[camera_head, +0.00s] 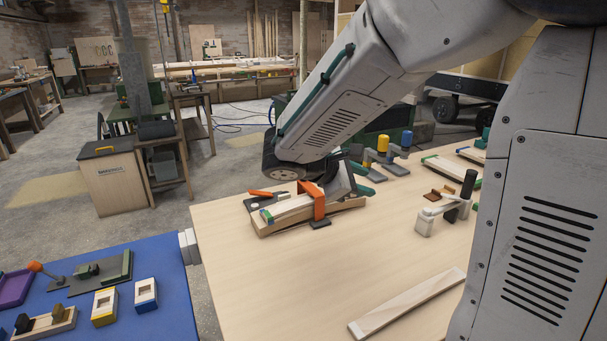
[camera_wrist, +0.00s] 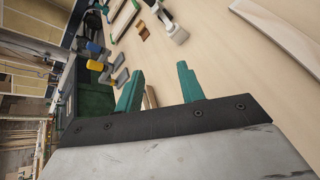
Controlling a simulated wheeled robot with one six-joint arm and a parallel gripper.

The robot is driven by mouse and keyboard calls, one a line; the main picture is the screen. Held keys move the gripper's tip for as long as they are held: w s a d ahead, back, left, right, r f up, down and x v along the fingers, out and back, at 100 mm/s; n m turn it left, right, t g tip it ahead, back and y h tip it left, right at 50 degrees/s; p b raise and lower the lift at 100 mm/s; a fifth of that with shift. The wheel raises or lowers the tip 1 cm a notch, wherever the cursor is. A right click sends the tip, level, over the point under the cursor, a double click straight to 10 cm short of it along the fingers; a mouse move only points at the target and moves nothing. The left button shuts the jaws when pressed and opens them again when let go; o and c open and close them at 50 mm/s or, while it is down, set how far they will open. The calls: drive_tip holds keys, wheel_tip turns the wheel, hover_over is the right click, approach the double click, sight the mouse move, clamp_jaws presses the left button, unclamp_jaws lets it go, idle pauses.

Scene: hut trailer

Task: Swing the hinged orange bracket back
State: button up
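The orange bracket (camera_head: 313,199) stands upright across a long wooden fixture (camera_head: 287,222) on the light tabletop. Its upper part is close beside or partly behind my wrist, and its hinge cannot be made out. My gripper (camera_head: 367,181) is just to the right of the bracket, low over the fixture's right end, with its green fingers pointing right. In the wrist view my gripper (camera_wrist: 158,80) shows its two green fingers apart with nothing held between them. The bracket does not show in the wrist view. I cannot tell whether my wrist touches the bracket.
An orange-handled piece (camera_head: 268,193) lies at the fixture's left end. Yellow and blue capped clamps (camera_head: 383,145) stand behind. A grey-white fixture with a black cylinder (camera_head: 467,185) stands right. A loose board (camera_head: 405,303) lies in front. The table's middle is clear. A blue table (camera_head: 165,270) adjoins left.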

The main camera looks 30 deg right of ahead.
drive_tip(key=w+a+f+n+t, duration=0.2)
drive_tip(key=w+f+n+t, duration=0.1)
drive_tip(key=w, duration=0.4)
drive_tip(key=w+a+f+n+t+h, duration=0.1)
drive_tip(key=w+a+f+n+t, duration=0.1)
drive_tip(key=w+n, duration=0.4)
drive_tip(key=w+a+f+n+t+h, duration=0.1)
drive_tip(key=w+a+f+n+t, duration=0.2)
drive_tip(key=w, duration=0.5)
drive_tip(key=shift+w+f+n+t, duration=0.25)
drive_tip(key=shift+f+n+t, duration=0.55)
drive_tip(key=shift+n+t, duration=0.3)
drive_tip(key=x, duration=0.7)
drive_tip(key=shift+w+d+r, duration=0.1)
drive_tip(key=shift+w+d, duration=0.15)
clamp_jaws()
